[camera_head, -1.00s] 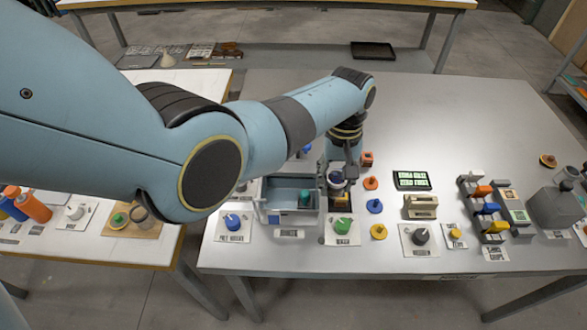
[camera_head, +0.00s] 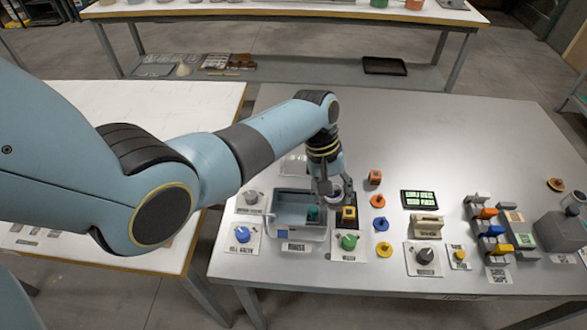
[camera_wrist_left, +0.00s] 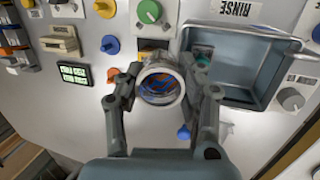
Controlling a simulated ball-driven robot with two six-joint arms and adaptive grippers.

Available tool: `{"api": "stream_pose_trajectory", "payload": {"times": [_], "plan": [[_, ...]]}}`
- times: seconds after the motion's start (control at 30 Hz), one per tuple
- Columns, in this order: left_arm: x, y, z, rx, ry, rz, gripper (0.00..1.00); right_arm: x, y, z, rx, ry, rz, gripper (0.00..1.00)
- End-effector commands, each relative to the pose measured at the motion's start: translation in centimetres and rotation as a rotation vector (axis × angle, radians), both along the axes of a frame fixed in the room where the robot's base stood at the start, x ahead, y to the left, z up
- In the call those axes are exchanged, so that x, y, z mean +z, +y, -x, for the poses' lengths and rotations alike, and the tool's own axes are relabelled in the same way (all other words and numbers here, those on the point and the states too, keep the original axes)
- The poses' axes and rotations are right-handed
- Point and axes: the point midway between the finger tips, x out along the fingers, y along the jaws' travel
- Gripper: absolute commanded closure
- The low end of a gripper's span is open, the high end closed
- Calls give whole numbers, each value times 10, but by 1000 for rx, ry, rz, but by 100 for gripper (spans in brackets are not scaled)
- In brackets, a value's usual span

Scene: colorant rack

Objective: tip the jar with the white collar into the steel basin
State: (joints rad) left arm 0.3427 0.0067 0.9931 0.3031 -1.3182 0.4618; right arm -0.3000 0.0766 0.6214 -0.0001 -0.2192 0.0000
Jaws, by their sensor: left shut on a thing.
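My left gripper (camera_head: 334,190) is shut on a jar with a pale collar (camera_head: 333,199), held near the right end of the steel basin (camera_head: 298,233). In the left wrist view, the fingers (camera_wrist_left: 163,98) grip the jar (camera_wrist_left: 160,70) from both sides. Its round mouth faces the camera, with blue and orange showing inside. How far the jar is tilted, I cannot tell. My right gripper is out of view.
A yellow-and-black square (camera_head: 349,214) lies just right of the basin. A green knob (camera_head: 348,242) and a blue knob (camera_head: 242,234) stand in front. Orange and blue knobs, a beige block (camera_head: 425,226) and a dark display (camera_head: 419,200) are to the right. The table's back is clear.

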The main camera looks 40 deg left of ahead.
Motion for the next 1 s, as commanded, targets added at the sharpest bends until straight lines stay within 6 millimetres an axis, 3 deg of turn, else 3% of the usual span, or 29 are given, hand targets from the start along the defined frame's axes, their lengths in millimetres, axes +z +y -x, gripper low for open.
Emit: {"api": "stream_pose_trajectory", "payload": {"times": [0.47,0.6,1.0], "plan": [[-4,21,12,1,-126,200,96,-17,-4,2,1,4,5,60],[-12,27,16,1,-160,259,96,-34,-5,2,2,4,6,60],[-12,31,18,1,-190,307,96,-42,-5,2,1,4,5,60]]}}
